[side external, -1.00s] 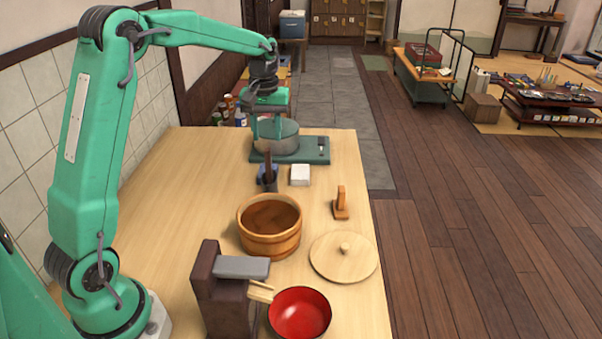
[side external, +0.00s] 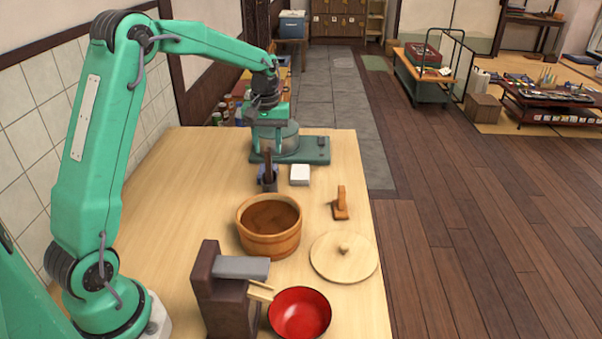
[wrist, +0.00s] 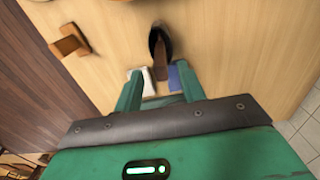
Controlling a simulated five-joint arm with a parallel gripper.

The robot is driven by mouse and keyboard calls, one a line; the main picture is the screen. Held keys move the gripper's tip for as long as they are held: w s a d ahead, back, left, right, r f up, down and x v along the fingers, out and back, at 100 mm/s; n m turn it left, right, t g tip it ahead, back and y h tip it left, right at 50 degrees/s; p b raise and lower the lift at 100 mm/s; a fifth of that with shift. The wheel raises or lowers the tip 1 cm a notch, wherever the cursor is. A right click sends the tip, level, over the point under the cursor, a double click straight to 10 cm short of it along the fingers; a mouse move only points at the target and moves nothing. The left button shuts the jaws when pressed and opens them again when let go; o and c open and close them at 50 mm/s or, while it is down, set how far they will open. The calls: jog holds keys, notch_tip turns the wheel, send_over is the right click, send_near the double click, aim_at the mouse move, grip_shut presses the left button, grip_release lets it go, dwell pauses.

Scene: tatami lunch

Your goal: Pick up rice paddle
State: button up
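The rice paddle looks to be the dark brown upright piece (side external: 268,160) standing in a small dark holder (side external: 268,183) near the far end of the table. In the wrist view, a brown paddle-like piece (wrist: 161,62) shows with the black holder (wrist: 155,36), just beyond my fingers and roughly centred between them. My gripper (side external: 266,142) is in front of the grey pot, behind the holder in the side view. In the wrist view my gripper (wrist: 158,88) has its two green fingers apart, with nothing held between them.
A grey pot (side external: 285,139) sits on a green stove (side external: 318,150). A white block (side external: 300,175) is beside the holder. A wooden tub (side external: 268,240), wooden stand (side external: 341,205), round lid (side external: 343,262), red bowl (side external: 300,313) and dark block-like unit (side external: 222,300) stand nearer. The table's right edge is close.

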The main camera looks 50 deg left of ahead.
aim_at(269, 174)
jog(key=shift+a+f, duration=0.1)
jog(key=shift+f, duration=2.05)
grip_shut()
